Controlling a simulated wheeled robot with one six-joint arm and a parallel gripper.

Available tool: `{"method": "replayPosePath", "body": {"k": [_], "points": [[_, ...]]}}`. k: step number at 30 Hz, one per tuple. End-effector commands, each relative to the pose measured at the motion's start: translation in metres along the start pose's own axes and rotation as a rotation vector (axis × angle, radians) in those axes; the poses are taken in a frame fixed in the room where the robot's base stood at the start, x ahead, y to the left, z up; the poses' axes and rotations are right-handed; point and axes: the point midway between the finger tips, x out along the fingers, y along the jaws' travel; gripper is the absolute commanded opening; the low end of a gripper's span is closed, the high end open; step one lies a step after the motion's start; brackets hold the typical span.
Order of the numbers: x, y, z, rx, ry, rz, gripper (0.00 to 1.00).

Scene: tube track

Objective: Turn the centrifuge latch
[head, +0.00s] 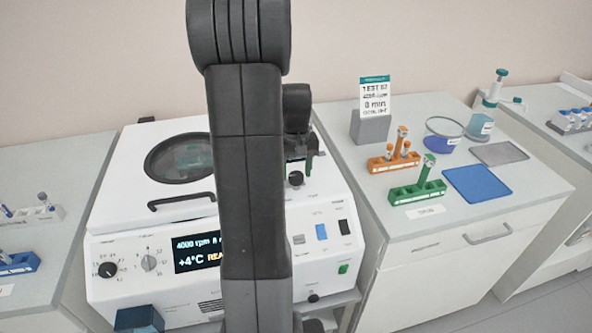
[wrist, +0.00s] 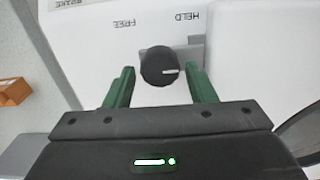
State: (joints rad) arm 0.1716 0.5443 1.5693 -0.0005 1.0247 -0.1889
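The white centrifuge (head: 110,205) stands left of centre in the head view, its lid with a round window down. The latch is a black round knob (head: 296,178) on its top right; in the wrist view the knob (wrist: 152,66) has a white pointer line pointing right. FREE and HELD labels appear upside down beyond it. My gripper (wrist: 160,72) has green fingers, open, one on each side of the knob, with a visible gap on both sides. In the head view my gripper (head: 302,161) is just above the knob, partly hidden by my arm.
A black lid handle (head: 180,200) lies at the lid's front edge. The right-hand bench holds an orange rack (head: 393,161), a green rack (head: 417,192), a blue mat (head: 477,184) and a sign. My arm hides part of the centrifuge front and display.

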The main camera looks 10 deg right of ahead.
Motion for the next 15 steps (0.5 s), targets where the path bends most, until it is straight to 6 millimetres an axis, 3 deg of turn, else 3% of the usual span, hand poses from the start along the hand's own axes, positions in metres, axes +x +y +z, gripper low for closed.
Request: {"method": "replayPosePath", "body": {"k": [10, 15], "points": [[0.0, 0.0, 0.001, -0.001, -0.002, -0.001, 0.61], [-0.016, 0.0, 0.0, -0.001, 0.002, 0.0, 0.61]]}}
